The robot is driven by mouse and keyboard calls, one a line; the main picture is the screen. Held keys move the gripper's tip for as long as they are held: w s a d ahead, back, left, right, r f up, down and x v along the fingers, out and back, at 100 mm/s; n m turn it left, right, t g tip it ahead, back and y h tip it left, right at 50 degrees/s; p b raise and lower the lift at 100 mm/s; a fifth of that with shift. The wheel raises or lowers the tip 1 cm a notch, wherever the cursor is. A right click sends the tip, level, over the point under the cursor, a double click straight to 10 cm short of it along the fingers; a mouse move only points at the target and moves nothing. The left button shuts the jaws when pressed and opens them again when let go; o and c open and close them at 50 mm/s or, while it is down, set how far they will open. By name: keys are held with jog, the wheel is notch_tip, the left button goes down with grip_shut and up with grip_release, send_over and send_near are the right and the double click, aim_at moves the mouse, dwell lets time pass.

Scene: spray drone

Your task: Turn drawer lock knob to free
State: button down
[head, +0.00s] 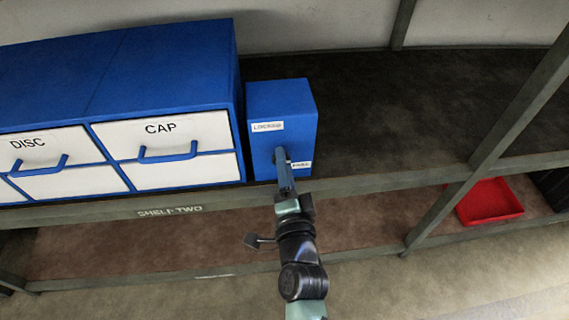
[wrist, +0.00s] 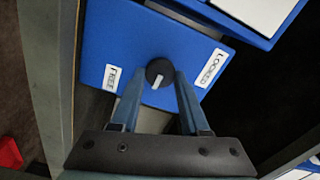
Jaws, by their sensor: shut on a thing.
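The lock knob (wrist: 157,68) is round and black with a white pointer mark. It sits on the face of a blue lock box (head: 262,100), also in the wrist view (wrist: 120,40). The FREE label (wrist: 111,77) is left of the knob and the LOCKED label (wrist: 212,67) right of it in the wrist view. The white mark points down the wrist picture, toward my gripper's palm, between the two labels. My gripper (wrist: 161,75) has its fingers on either side of the knob, shut on it. In the head view my gripper (head: 282,162) hides the knob.
A blue cabinet with white drawers, labelled DISC (head: 28,143) and CAP (head: 160,128), stands just left of the lock box on the shelf (head: 400,120). The shelf right of the box is clear up to a metal post (head: 510,115). A red tray (head: 490,200) lies lower right.

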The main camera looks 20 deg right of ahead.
jog(key=shift+c, duration=2)
grip_release()
jog(key=shift+s, duration=0.1)
jog(key=v, duration=1.2)
jog(key=shift+s, duration=0.4)
jog(key=shift+w+a+r, duration=0.1)
jog(key=shift+a+r, duration=0.05)
jog(key=shift+a, duration=0.05)
